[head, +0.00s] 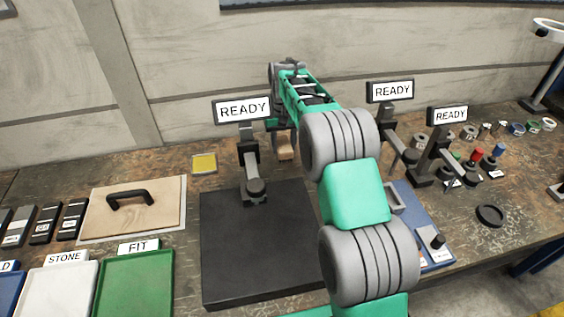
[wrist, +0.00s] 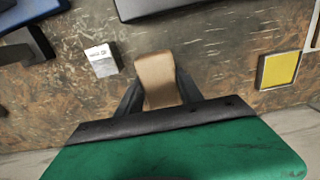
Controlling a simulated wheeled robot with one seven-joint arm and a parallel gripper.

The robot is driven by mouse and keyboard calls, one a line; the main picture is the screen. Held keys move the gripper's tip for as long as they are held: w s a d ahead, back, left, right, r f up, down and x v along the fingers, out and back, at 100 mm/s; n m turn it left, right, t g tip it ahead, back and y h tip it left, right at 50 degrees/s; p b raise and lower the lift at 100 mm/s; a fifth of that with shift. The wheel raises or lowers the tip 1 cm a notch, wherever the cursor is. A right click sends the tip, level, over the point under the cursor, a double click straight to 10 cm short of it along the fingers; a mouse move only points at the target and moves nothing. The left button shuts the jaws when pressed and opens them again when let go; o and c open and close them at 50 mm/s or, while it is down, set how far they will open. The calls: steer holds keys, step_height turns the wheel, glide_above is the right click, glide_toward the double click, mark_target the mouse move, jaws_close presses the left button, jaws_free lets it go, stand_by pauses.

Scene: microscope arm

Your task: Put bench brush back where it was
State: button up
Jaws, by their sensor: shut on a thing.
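The bench brush shows as a tan wooden block (head: 285,147) in the head view, near the back of the bench, just right of the leftmost READY sign's stand. In the wrist view the same tan block (wrist: 157,78) sits between the two dark fingers of my gripper (wrist: 160,92). My gripper is shut on it. No bristles show, and I cannot tell whether the block touches the bench. My arm hides part of the gripper in the head view.
A yellow pad (head: 204,163) lies left of the brush. A black slab (head: 255,245) is in front, with a READY sign (head: 244,110) on a stand. More signs stand right.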

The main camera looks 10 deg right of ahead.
steer(key=f+p, duration=0.1)
steer(key=f, duration=0.6)
steer(key=shift+a+f, duration=0.15)
steer(key=shift+a, duration=0.05)
steer(key=shift+f, duration=0.2)
steer(key=o, duration=1.3)
